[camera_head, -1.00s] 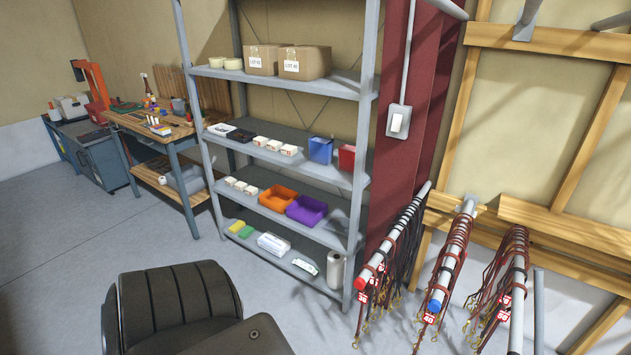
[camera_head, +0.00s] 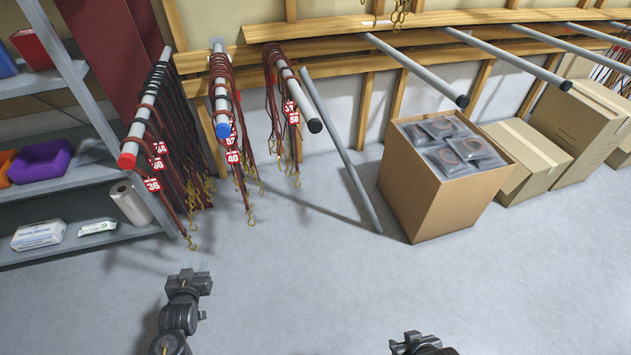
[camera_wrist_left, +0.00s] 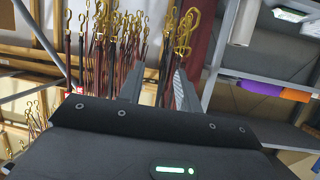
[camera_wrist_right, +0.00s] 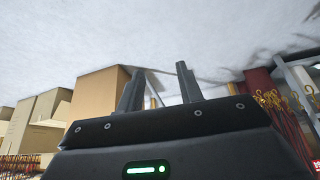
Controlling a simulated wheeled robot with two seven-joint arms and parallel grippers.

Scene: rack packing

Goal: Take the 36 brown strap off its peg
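The red-tipped peg (camera_head: 127,161) juts out from the wall at the left of the head view, with several brown and black straps on it. The 36 tag (camera_head: 152,185) hangs lowest and nearest the tip, on a brown strap (camera_head: 166,205). Where this strap loops over the peg is hard to separate from its neighbours. My left gripper (camera_head: 192,280) is open and empty, low in front of the pegs and apart from the straps. Its two fingers show spread in the left wrist view (camera_wrist_left: 158,88). My right gripper (camera_head: 408,343) is open and empty at the bottom edge, well away from the straps.
A blue-tipped peg (camera_head: 222,130) and a black-tipped peg (camera_head: 314,125) with more straps stand close to the right. A shelf (camera_head: 75,240) stands close at left. A leaning grey pole (camera_head: 340,150) and an open carton (camera_head: 420,195) are further right. The floor in front is clear.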

